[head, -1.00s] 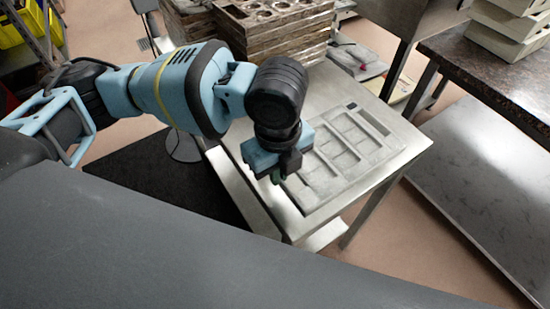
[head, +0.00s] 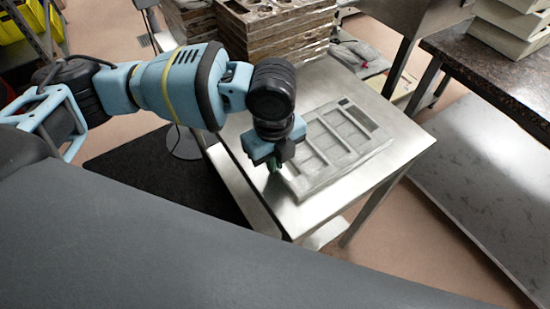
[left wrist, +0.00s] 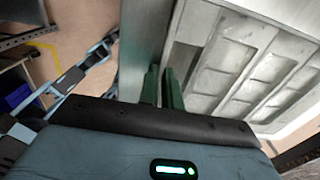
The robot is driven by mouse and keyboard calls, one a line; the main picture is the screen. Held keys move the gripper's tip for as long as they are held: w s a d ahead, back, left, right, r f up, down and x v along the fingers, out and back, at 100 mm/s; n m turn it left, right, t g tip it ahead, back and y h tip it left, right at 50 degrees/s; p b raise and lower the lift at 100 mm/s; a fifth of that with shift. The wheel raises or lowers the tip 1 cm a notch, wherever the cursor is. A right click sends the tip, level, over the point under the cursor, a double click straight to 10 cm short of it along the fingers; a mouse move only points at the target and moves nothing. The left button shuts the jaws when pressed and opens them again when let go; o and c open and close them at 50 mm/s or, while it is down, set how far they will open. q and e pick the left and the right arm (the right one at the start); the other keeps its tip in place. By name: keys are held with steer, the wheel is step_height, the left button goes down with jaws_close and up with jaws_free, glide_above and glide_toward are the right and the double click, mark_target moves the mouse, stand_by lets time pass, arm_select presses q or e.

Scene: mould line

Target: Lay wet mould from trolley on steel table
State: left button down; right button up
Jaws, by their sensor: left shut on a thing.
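The mould (head: 318,184), a flat pale-grey panel with several rectangular recesses and a small dark patch at its far corner, is over the bright steel top (head: 375,190) of a legged table. Its recesses also show in the left wrist view (left wrist: 232,58). My left gripper (head: 273,168) is at the mould's near-left edge, with its green fingers (left wrist: 162,88) close together on that edge. I cannot tell whether the mould's underside touches the steel. The trolley cannot be told apart for sure. My right gripper is out of view.
A stack of brown, worn moulds (head: 275,40) stands at the back of the steel top. A dark counter (head: 500,72) with pale stacked trays (head: 510,30) is at the right, and a grey marbled surface (head: 475,185) is below it. Steel is bare in front of the mould.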

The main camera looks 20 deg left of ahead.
arm_select(q)
steer(key=c, duration=2)
jaws_free()
steer(key=shift+f, duration=0.1)
steer(key=shift+c, duration=0.2)
steer(key=o, duration=0.5)
steer(key=shift+c, duration=0.2)
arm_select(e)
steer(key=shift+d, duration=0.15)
